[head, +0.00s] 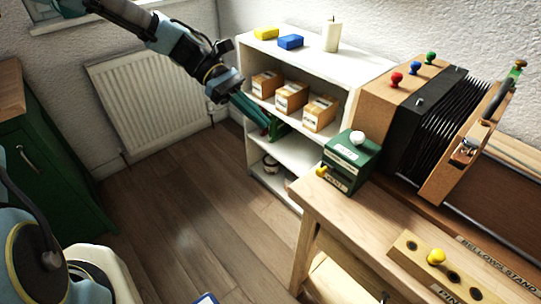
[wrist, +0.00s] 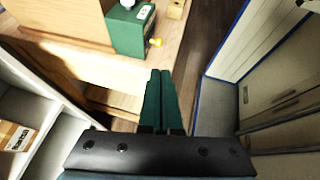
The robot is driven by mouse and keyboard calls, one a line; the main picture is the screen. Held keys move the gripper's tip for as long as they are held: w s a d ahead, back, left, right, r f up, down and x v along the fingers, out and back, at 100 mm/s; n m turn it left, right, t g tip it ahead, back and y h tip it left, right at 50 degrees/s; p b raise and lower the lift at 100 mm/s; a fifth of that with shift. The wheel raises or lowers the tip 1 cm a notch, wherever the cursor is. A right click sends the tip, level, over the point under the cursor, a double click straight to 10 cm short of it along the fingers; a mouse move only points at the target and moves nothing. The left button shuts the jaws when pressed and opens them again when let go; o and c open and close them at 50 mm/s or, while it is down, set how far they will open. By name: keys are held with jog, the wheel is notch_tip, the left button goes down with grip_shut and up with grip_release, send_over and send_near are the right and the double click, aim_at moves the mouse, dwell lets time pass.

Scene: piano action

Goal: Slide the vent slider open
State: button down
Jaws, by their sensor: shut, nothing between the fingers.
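A green box (head: 352,160) with pale labels stands at the left end of the wooden workbench (head: 330,205). It has a white knob (head: 357,138) on top and a small yellow knob (head: 322,169) sticking out at its side. The lettering is too small to read, so I cannot tell for sure which part is the vent slider. The box (wrist: 128,32) and yellow knob (wrist: 155,42) also show in the wrist view. My gripper (head: 271,127) is shut and empty, in front of the white shelf, left of the box and apart from it. Its green fingers (wrist: 160,75) meet in the wrist view.
The white shelf (head: 290,155) holds several cardboard boxes (head: 292,97). A bellows (head: 440,115) with coloured knobs stands behind the green box. A wooden block (head: 408,252) with a yellow knob lies at the bench front. A green cabinet (head: 50,165) is at left; floor between is clear.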

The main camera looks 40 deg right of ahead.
jog(key=shift+w+r, duration=0.2)
jog(key=shift+r, duration=0.05)
jog(key=shift+s, duration=0.1)
jog(key=p, duration=0.4)
send_near(323, 170)
jog(key=s+f, duration=0.3)
jog(key=shift+s+d+f, duration=0.45)
jog(key=shift+s, duration=0.35)
jog(key=shift+s+p, duration=0.5)
jog(key=shift+s, duration=2.05)
jog(key=shift+r, duration=0.1)
